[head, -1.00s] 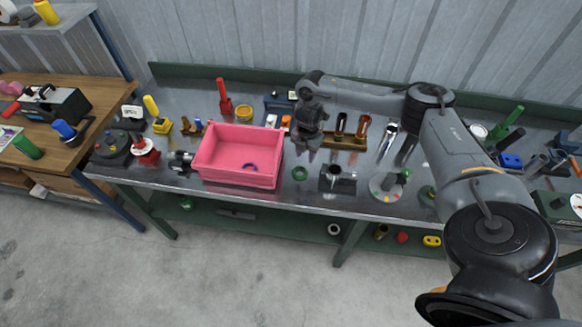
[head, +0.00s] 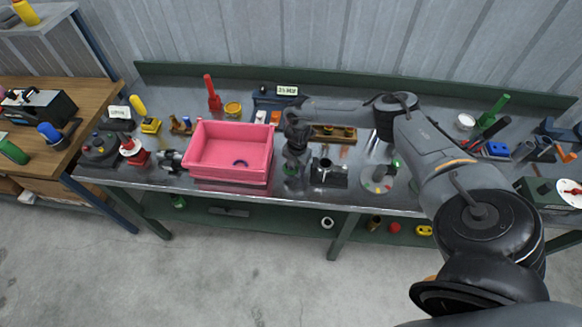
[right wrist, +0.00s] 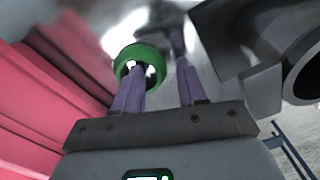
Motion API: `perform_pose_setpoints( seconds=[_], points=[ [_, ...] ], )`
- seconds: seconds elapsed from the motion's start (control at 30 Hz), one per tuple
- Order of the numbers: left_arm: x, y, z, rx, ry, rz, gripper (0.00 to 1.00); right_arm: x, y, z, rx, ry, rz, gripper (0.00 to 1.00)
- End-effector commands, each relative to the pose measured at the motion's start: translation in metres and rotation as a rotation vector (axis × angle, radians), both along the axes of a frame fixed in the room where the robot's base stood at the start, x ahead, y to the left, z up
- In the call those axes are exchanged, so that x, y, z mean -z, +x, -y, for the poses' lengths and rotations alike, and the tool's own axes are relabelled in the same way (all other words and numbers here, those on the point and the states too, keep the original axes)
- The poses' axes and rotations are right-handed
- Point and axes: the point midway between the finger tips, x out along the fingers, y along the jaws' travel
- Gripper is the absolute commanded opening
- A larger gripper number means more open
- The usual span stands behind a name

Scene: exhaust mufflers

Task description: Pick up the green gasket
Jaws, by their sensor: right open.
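The green gasket (right wrist: 142,54) is a ring lying on the metal bench top, in the upper middle of the right wrist view. In the head view it shows only partly (head: 290,170), mostly hidden by my right gripper (head: 293,165). My right gripper (right wrist: 158,78) is open and points down just over it. In the right wrist view one finger overlaps the ring's hole and the other is outside its right side. The ring's right wall appears between the fingers; I cannot tell whether they touch it. My left gripper is not in view.
A pink bin (head: 231,153) with a dark blue ring (head: 240,163) inside stands close left of the gripper. A dark block with a pipe (head: 327,172) stands close right. A wooden holder (head: 334,134) is behind. The bench's front edge is near.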

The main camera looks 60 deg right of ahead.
Motion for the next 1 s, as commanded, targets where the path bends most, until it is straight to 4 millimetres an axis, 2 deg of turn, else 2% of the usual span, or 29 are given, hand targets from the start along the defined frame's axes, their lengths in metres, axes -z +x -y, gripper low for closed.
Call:
perform_pose_setpoints(
  seconds=[0.23,0.5,0.83,1.0],
  points=[
    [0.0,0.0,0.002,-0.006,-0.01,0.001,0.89,0.001,0.0,0.0,0.0,0.0,0.0,0.41],
    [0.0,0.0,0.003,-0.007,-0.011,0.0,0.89,0.001,0.0,0.0,0.0,0.0,0.0,0.0],
    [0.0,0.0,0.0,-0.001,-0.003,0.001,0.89,-0.001,0.0,0.0,0.0,0.0,0.001,0.0],
    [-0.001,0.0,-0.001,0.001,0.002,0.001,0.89,-0.014,0.001,0.001,0.001,0.0,0.002,0.0]
  ],
)
